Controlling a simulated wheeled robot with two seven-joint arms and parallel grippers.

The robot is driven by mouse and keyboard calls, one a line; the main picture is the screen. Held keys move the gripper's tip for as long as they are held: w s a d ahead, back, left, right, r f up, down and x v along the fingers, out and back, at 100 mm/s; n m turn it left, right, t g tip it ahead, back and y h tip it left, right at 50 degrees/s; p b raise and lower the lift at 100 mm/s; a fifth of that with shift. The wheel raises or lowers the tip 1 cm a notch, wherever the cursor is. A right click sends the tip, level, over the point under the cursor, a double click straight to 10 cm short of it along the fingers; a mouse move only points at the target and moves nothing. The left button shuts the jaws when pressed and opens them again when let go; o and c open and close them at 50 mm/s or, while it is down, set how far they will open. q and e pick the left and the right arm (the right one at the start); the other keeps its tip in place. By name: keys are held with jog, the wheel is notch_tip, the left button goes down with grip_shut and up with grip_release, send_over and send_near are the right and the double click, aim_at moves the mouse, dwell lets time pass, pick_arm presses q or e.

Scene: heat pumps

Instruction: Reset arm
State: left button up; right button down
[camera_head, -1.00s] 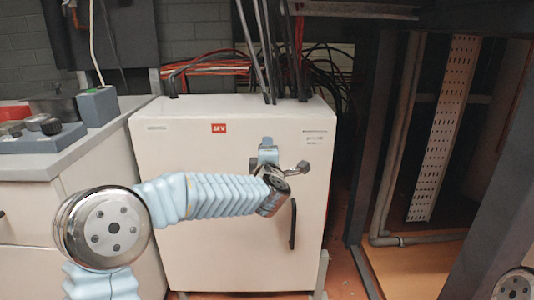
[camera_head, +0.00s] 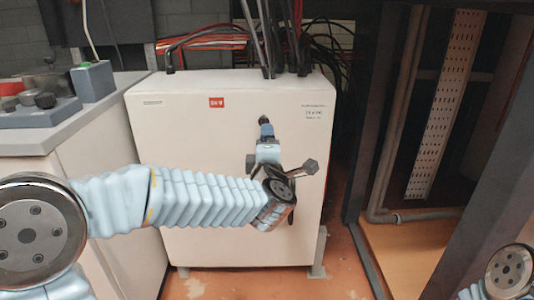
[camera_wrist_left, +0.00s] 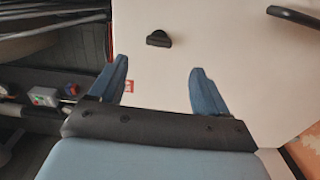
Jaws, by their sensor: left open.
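The white cabinet (camera_head: 180,130) with a red label stands in front of me. A small black knob (camera_head: 263,119) sits on its door, and it also shows in the left wrist view (camera_wrist_left: 158,38). My left gripper (camera_head: 266,132) is in front of the door, just below the knob in the head view. In the left wrist view its two blue fingers (camera_wrist_left: 158,75) are spread wide with nothing between them, and the knob lies beyond the tips, apart from them. My right gripper is out of view; only part of my right arm shows at the lower right.
A grey-topped counter (camera_head: 115,92) with a control box (camera_head: 92,80) stands left of the cabinet. Black and red cables (camera_head: 215,40) run above and behind it. A dark frame (camera_head: 380,120) with pipes stands right. A dark door handle (camera_wrist_left: 294,16) shows in the left wrist view.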

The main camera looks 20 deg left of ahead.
pick_arm(q)
jog(key=shift+v, duration=1.2)
notch_tip(320, 180, down, 29)
jog(key=s+d+m+g+h+p, duration=0.1)
jog(key=d+m+g+h+p, duration=0.2)
jog(key=m+g+h, duration=0.6)
jog(key=s+f+m+g+p, duration=0.1)
jog(key=s+f+m+g, duration=0.2)
jog(key=s+f, duration=0.6)
jog(key=s+f+m+g+p, duration=0.1)
jog(key=s+f+m+g, duration=0.3)
jog(key=s, duration=1.1)
notch_tip(320, 180, down, 6)
jog(key=d+m, duration=0.1)
jog(key=m, duration=0.2)
jog(key=shift+g, duration=0.3)
jog(key=shift+s, duration=0.15)
